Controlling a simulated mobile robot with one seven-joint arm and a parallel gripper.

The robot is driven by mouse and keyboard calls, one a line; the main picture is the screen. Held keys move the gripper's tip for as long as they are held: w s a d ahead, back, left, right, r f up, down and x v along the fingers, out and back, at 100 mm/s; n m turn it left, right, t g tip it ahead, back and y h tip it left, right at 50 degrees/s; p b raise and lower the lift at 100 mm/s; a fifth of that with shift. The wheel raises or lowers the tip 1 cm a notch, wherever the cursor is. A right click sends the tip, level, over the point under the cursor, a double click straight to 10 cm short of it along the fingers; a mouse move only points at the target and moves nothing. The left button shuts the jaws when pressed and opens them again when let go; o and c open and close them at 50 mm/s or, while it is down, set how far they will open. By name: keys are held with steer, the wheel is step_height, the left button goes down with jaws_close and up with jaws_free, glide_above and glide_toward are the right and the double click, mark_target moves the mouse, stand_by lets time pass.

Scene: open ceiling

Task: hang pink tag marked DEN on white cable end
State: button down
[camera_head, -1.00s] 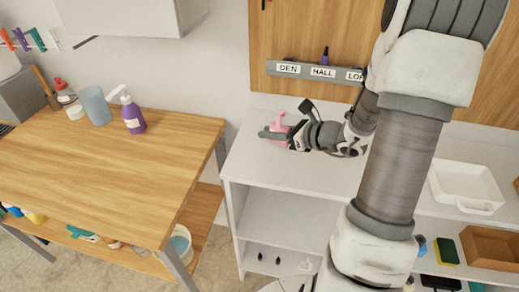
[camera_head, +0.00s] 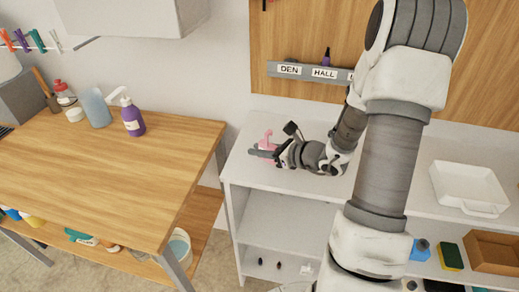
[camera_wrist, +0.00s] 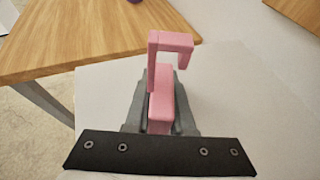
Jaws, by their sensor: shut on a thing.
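My gripper (camera_head: 264,149) is shut on a pink tag (camera_head: 267,138) just above the left end of the white shelf unit's top. In the wrist view the pink tag (camera_wrist: 161,88) stands between the grey fingers (camera_wrist: 181,108), with its square hook rising above them, open side downward to the right. No lettering shows on the tag. A label reading DEN (camera_head: 289,69) is on the grey rail on the wooden board, behind and above my gripper. I cannot make out a white cable end; my arm hides part of the rail.
A HALL label (camera_head: 324,73) is beside DEN. A white tray (camera_head: 468,188) lies right on the shelf top (camera_head: 300,193). Small dark items (camera_head: 279,265) lie below.

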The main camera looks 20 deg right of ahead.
steer(key=c, duration=0.8)
jaws_free()
steer(key=shift+o, duration=0.2)
steer(key=shift+r+p, duration=0.2)
steer(key=shift+p, duration=0.15)
steer(key=p+v, duration=0.1)
steer(key=v, duration=1.1)
steer(key=shift+f, duration=0.15)
